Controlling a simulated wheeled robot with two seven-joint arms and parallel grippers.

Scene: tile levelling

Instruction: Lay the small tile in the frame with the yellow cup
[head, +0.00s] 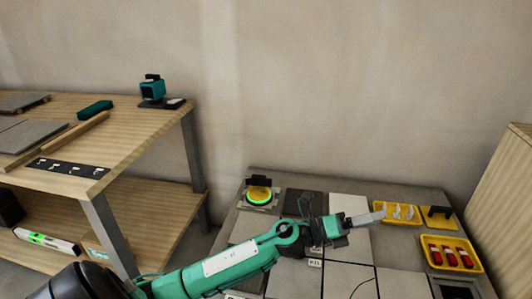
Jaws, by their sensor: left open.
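The yellow cup (259,196), a yellow-green disc with a black handle on top, sits on a small light grey tile (247,207) at the far left of the grey tiled platform. My left gripper (372,217) is open, low over the middle of the platform, to the right of the cup and apart from it. I cannot tell whether anything is between its fingers. A dark square opening (454,291), possibly the frame, shows at the lower right, partly cut off by the picture edge. My right gripper is out of view.
Yellow trays hold white pieces (397,211) and red pieces (450,257); a black-handled item on yellow (438,214) stands beside them. A wooden bench (130,128) at left carries tiles and a teal device (152,90). A wooden panel (505,195) bounds the right.

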